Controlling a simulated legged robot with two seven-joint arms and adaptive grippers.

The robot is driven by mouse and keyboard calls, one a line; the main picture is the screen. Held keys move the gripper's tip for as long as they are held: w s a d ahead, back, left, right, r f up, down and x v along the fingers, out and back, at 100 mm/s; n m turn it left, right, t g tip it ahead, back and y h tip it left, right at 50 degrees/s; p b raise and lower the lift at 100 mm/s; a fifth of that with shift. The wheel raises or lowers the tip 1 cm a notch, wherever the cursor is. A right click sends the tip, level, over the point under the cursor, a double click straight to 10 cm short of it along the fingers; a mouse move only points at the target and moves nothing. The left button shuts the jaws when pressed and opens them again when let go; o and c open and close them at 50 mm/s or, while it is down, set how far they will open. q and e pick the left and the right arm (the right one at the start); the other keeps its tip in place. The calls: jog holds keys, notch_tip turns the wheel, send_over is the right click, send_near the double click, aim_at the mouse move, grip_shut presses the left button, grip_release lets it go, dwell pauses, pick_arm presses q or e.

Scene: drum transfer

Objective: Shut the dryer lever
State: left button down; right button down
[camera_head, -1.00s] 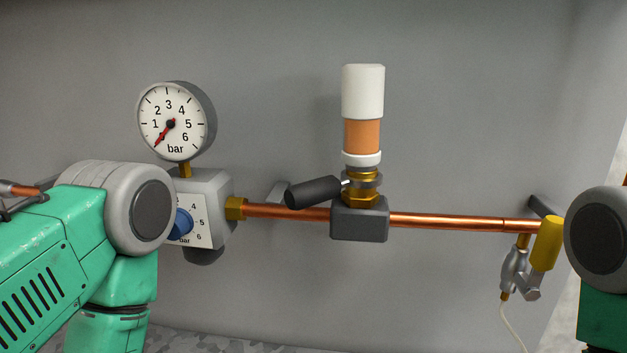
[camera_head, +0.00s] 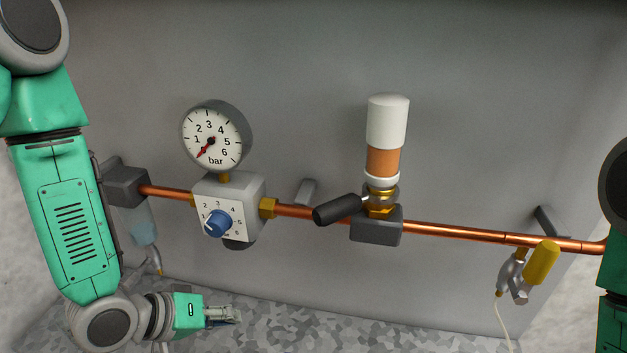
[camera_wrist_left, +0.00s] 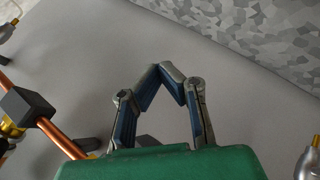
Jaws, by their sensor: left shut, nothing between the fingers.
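The dryer (camera_head: 387,125) is an upright cylinder with a white top and orange band, on a dark block on the copper pipe. Its lever (camera_head: 338,209) has a thick black handle that sticks out to the left, tilted slightly down at its free end. My left gripper (camera_head: 236,316) is low at the left, below the pipe and well apart from the lever, pointing right. In the left wrist view its fingertips (camera_wrist_left: 168,70) meet and hold nothing. My right gripper is out of view; only part of my right arm shows at the right edge.
A pressure gauge (camera_head: 212,137) stands above a regulator with a blue knob (camera_head: 217,223), left of the dryer. A yellow-handled valve (camera_head: 541,262) hangs at the right. The copper pipe (camera_head: 460,234) runs along the grey wall. The space below the dryer is clear.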

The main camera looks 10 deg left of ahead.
pick_arm(q)
jog(key=w+d+r+t+h, duration=0.1)
jog(key=w+d+r+h, duration=0.1)
jog(key=r, duration=0.4)
jog(key=w+d+r+t+h, duration=0.1)
jog(key=w+r+h, duration=0.15)
jog(key=r, duration=0.45)
jog(key=h, duration=0.4)
send_near(340, 208)
jog(key=w+a, duration=0.2)
jog(key=a, duration=0.2)
jog(key=x, duration=1)
jog(key=shift+f+p, duration=0.3)
jog(key=shift+p, duration=0.15)
jog(key=shift+w, duration=0.1)
